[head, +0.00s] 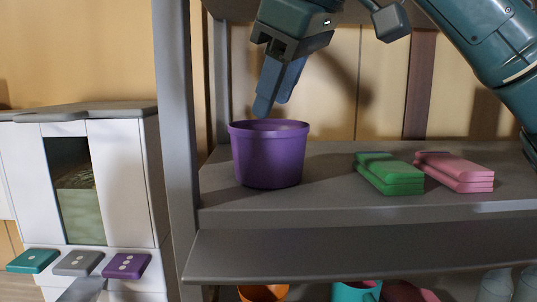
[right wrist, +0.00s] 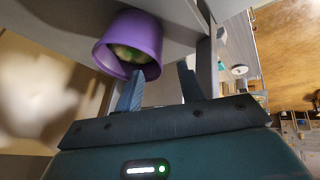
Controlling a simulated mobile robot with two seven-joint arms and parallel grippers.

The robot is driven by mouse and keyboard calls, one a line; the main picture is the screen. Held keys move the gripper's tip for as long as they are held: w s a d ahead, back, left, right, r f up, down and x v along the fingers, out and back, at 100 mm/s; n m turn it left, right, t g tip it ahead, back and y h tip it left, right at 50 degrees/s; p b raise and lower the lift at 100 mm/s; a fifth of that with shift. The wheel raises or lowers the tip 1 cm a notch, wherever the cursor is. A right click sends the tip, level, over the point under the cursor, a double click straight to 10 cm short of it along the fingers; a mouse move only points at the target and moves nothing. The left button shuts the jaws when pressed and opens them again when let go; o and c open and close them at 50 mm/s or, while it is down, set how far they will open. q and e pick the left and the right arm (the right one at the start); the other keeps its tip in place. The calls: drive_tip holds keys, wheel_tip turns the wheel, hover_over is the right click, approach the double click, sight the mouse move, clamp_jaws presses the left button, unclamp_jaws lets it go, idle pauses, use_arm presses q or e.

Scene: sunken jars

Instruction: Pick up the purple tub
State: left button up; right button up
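The purple tub (head: 268,158) stands upright on the grey shelf, near its left post. It also shows in the right wrist view (right wrist: 112,62), its mouth facing the camera, with something greenish-yellow inside. My right gripper (head: 272,104) points down just above the tub's rim. In the right wrist view its two fingers (right wrist: 160,72) stand apart with nothing gripped between them. One finger overlaps the tub's rim there, and the other is beside the tub. I cannot tell whether either touches it. My left gripper is not in view.
Green (head: 390,174) and pink (head: 455,171) folded stacks lie right of the tub on the shelf (head: 330,205). A grey post (head: 178,130) rises at the left. An orange (head: 263,293) and a teal container (head: 356,291) sit below. A white cabinet (head: 122,180) stands left.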

sight(254, 133)
drive_tip(key=x, duration=0.2)
drive_tip(key=p+x, duration=0.1)
drive_tip(key=x, duration=0.1)
drive_tip(key=w+x, duration=0.1)
drive_tip(key=x, duration=0.2)
drive_tip(key=shift+a+r, duration=0.35)
drive_tip(key=shift+w+a+f, duration=0.15)
drive_tip(key=shift+w+f, duration=0.1)
drive_tip(key=shift+f, duration=0.25)
drive_tip(key=shift+c, duration=0.6)
clamp_jaws()
